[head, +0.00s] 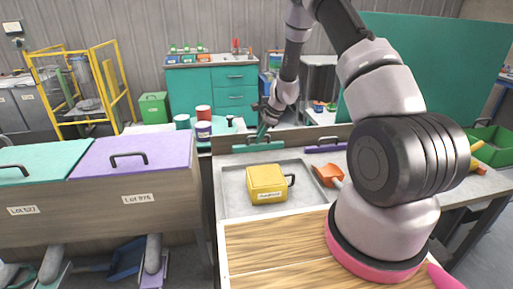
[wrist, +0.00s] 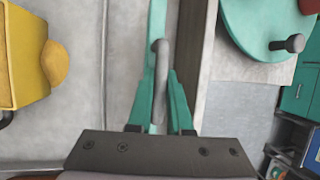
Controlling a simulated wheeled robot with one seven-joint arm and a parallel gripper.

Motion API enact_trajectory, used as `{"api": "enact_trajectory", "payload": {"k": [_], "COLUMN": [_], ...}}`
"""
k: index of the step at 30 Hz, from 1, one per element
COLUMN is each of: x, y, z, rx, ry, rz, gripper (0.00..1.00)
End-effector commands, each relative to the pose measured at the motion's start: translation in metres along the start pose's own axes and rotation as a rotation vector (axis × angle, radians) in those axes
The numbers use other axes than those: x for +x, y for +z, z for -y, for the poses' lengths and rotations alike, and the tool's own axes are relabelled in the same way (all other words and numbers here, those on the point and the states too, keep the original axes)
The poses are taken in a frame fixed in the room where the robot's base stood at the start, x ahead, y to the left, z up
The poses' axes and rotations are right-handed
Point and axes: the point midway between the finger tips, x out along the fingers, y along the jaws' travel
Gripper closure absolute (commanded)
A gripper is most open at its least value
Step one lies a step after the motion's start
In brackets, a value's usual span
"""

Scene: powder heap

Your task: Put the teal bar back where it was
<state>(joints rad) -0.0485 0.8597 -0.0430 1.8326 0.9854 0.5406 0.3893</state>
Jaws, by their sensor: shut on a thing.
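The teal bar (head: 252,148) is at the back edge of the worktop, behind the metal tray, left of a purple bar (head: 325,147). My gripper (head: 263,132) is directly above it, pointing down. In the wrist view, my gripper (wrist: 160,75) has its teal fingers on both sides of the bar's grey handle (wrist: 158,60) and is shut on it. The teal bar (wrist: 157,18) runs up the picture beyond the handle, beside a raised brown edge. Whether the bar touches the worktop is hard to tell.
The grey tray (head: 233,202) holds a yellow container (head: 267,184) with a black handle. An orange scoop (head: 328,174) lies to its right. Teal and purple lidded bins (head: 135,158) stand at left. In the wrist view, a round teal lid (wrist: 255,25) is beyond the edge.

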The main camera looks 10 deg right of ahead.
Motion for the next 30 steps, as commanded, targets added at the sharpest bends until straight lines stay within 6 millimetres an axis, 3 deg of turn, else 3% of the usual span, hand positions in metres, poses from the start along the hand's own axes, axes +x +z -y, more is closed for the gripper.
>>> {"api": "enact_trajectory", "payload": {"k": [10,21,22,24,30], "x": [0.035,0.039,0.039,0.038,0.038], "y": [-0.014,-0.016,-0.016,-0.016,-0.015], "z": [-0.008,-0.009,-0.009,-0.009,-0.009], "rx": [0.002,-0.001,-0.001,-0.001,-0.001], "ry": [0.001,0.0,0.0,0.0,0.0], "rz": [0.001,0.0,0.0,-0.001,0.0], "gripper": [1.0,1.0,0.74,0.52,0.52]}}
